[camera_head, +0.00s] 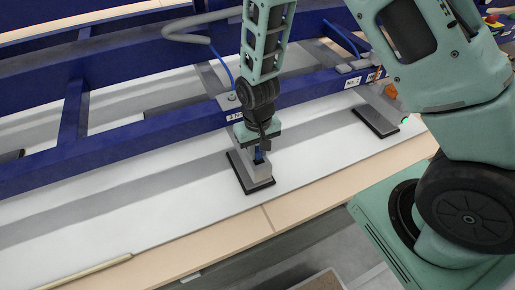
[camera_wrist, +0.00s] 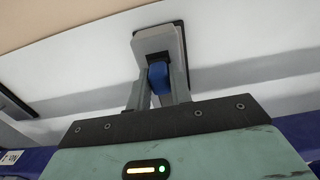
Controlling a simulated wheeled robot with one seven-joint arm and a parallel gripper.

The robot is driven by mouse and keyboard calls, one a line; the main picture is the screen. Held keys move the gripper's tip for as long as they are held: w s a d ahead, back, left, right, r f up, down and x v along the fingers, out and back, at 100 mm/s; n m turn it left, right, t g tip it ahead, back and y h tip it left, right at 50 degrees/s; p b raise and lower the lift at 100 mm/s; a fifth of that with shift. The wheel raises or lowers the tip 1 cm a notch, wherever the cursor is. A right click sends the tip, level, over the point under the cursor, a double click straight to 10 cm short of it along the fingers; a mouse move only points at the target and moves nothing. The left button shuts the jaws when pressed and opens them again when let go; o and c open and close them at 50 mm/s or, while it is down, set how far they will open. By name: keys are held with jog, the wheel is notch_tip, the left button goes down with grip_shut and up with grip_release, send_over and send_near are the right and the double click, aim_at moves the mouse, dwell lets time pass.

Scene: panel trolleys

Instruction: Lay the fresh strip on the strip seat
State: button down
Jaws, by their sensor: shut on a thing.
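My gripper (camera_head: 262,155) points down over a grey clamp foot (camera_head: 259,173) with a black pad (camera_head: 247,187) on the white panel. In the wrist view my gripper (camera_wrist: 160,97) is shut on a blue knob (camera_wrist: 159,77), with one finger on each side. Beyond the knob is the grey foot (camera_wrist: 157,41) with a dark edge. A thin tan strip (camera_head: 85,273) lies along the near edge of the panel at lower left, well apart from my gripper; I cannot tell if it is the fresh strip. I cannot make out the strip seat.
A blue trolley frame (camera_head: 130,135) runs behind my gripper, with a small label (camera_head: 355,83) on it. Another black-padded foot (camera_head: 376,122) stands on the panel to the right. The white panel (camera_head: 130,205) is largely bare at left, and a wooden edge (camera_head: 230,230) borders it in front.

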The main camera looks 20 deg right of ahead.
jog(key=shift+f, duration=0.25)
jog(key=c, duration=1.2)
grip_release()
jog(key=shift+r+p, duration=3.15)
jog(key=shift+r, duration=0.95)
